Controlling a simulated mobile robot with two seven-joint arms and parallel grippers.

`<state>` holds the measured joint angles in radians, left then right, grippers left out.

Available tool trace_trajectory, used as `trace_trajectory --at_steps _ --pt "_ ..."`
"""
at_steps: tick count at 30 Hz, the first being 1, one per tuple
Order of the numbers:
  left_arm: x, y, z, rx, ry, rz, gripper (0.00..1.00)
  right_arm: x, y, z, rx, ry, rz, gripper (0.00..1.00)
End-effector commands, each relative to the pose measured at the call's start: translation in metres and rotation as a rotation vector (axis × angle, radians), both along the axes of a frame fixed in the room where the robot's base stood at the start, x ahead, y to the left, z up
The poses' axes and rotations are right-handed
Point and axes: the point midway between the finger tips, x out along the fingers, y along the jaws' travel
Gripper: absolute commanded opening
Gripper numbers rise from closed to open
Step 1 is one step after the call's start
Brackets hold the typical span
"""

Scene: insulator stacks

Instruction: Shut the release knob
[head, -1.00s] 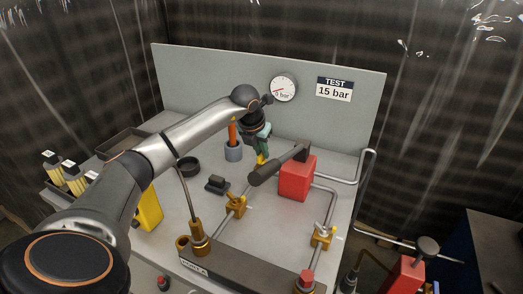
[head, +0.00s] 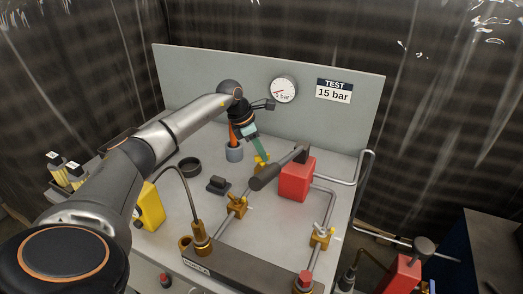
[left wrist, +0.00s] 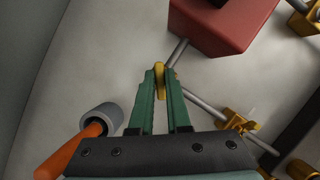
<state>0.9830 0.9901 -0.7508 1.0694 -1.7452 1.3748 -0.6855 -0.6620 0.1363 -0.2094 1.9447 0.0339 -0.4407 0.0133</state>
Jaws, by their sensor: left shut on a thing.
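My left gripper (head: 262,156) reaches down behind the red box and its dark lever, with its green fingers slanting to the lower right. My right gripper does not show.
The red box (head: 297,182) with its dark lever (head: 265,177) stands close beside the gripper. A grey cup (head: 234,153) with an orange handle is just left. Brass valves (head: 236,204) sit on pipes in front. A gauge (head: 284,90) is on the back panel.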

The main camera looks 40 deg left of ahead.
Motion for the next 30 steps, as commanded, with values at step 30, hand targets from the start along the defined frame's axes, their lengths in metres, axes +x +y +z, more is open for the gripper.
trace_trajectory --at_steps 30 --pt "0.002 0.001 0.001 0.002 -0.004 -0.665 0.0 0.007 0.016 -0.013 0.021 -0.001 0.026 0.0"
